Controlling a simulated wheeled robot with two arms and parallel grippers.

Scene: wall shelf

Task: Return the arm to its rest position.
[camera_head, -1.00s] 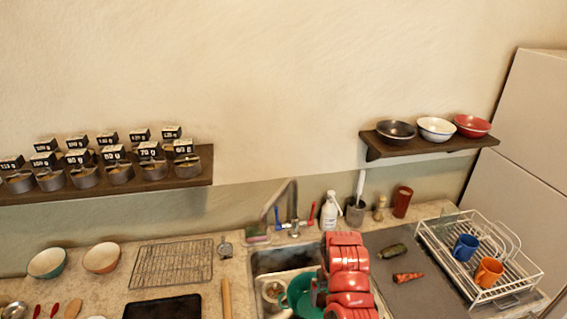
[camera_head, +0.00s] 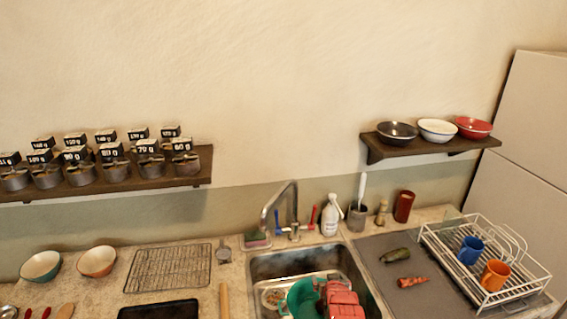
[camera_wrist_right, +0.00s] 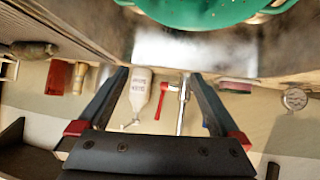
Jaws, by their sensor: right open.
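My right arm (camera_head: 340,298) shows as red links at the bottom middle of the head view, over the sink. Its gripper is hidden in that view. In the right wrist view my right gripper (camera_wrist_right: 158,77) is open, its two dark fingers apart with nothing between them. Beyond the fingers that view shows the white soap bottle (camera_wrist_right: 140,92) and the faucet (camera_wrist_right: 182,105). A green colander (camera_wrist_right: 200,10) is at its top edge. My left arm and gripper are not in view.
The sink (camera_head: 262,268) holds the green colander (camera_head: 301,298), partly behind my arm. A dish rack (camera_head: 512,290) with mugs stands at right. The right wall shelf (camera_head: 430,148) carries three bowls. The left shelf (camera_head: 110,184) carries several labelled tins.

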